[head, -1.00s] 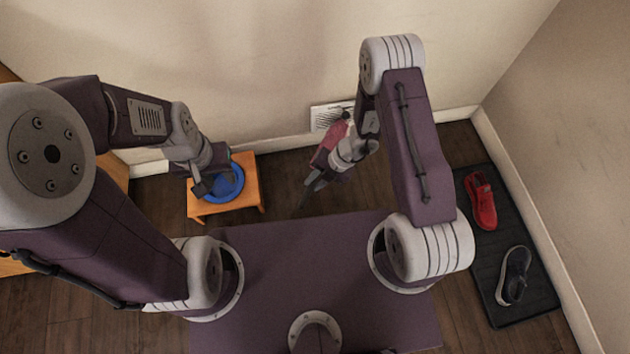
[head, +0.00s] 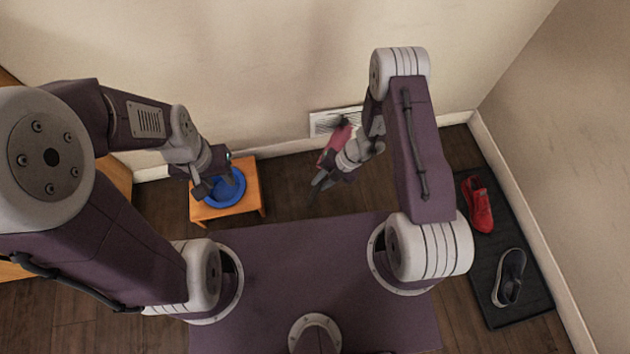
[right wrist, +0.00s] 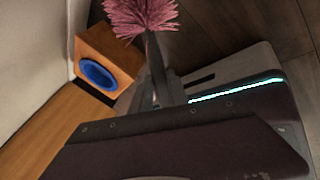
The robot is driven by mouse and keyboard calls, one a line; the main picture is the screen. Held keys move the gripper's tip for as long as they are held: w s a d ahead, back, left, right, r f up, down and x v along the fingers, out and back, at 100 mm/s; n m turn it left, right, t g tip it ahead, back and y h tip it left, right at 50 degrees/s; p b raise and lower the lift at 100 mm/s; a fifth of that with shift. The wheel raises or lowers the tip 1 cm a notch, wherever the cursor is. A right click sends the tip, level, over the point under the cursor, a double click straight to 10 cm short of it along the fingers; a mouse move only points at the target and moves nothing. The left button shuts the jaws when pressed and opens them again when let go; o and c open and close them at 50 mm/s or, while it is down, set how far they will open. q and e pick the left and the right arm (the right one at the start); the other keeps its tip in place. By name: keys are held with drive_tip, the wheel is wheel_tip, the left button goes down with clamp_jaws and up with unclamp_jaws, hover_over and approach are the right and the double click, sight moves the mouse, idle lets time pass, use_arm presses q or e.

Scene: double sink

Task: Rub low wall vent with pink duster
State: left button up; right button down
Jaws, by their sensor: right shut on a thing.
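The low wall vent (head: 322,123) is a pale slatted grille just above the baseboard on the back wall. My right gripper (head: 319,182) is shut on the duster, low in front of the wall. In the right wrist view the duster's fluffy pink head (right wrist: 140,14) tops a grey handle. My left gripper (head: 215,183) is open and empty over the blue bowl.
A blue bowl (head: 218,195) stands on a small orange stool (head: 247,172) left of the vent. A dark mat (head: 487,257) with a red shoe (head: 478,204) and a dark shoe (head: 510,276) lies along the right wall. Floor between stool and mat is mostly clear.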

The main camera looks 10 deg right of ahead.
drive_tip(key=shift+a+p, duration=0.4)
drive_tip(key=shift+a, duration=0.95)
drive_tip(key=shift+s, duration=0.15)
drive_tip(key=shift+s+d+b, duration=0.15)
drive_tip(key=shift+s+b, duration=0.1)
drive_tip(key=shift+s, duration=1.2)
drive_tip(key=shift+s+d+b, duration=0.1)
drive_tip(key=shift+s+b, duration=0.15)
drive_tip(key=shift+s, duration=1.2)
drive_tip(key=s+b, duration=0.1)
drive_tip(key=s, duration=0.2)
drive_tip(key=shift+s+d, duration=0.15)
drive_tip(key=shift+s, duration=0.05)
